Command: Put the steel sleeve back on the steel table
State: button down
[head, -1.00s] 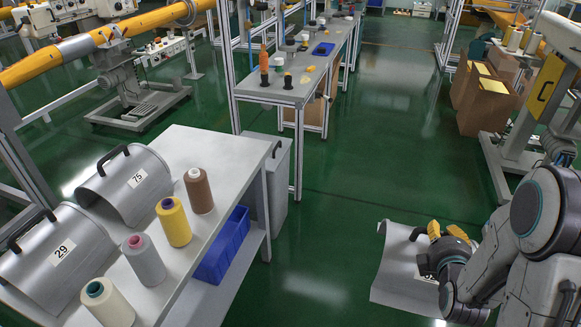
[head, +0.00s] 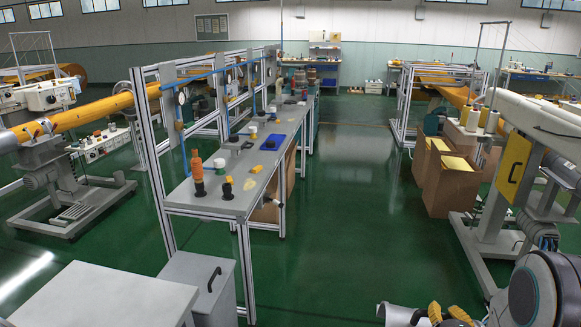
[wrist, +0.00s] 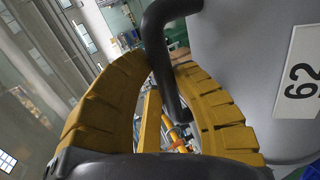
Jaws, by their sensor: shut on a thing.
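The steel sleeve is a curved grey sheet with a black handle. Only its edge (head: 394,314) shows at the bottom of the head view; the rest is cut off or behind my gripper. In the wrist view its grey wall (wrist: 235,60) fills the right side, with a white number label cut by the frame. My gripper (head: 447,313) is shut on the black handle (wrist: 158,45), which runs between the yellow fingers in the wrist view. The pale grey table (head: 110,296) shows only its far end at the lower left, well apart from the gripper.
A grey bin (head: 200,285) stands behind the table's far end. A long workbench (head: 215,203) with spools and small parts runs away beyond it. Cardboard boxes (head: 447,185) and a machine frame stand at the right. Green floor (head: 345,240) lies clear between.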

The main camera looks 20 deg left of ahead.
aim_at(71, 299)
jog(key=i+j+z, duration=0.1)
jog(key=i+z, duration=0.3)
jog(key=i, duration=0.75)
jog(key=i+l+u, duration=0.1)
jog(key=i+u, duration=0.15)
jog(key=i, duration=0.25)
jog(key=u, duration=5.15)
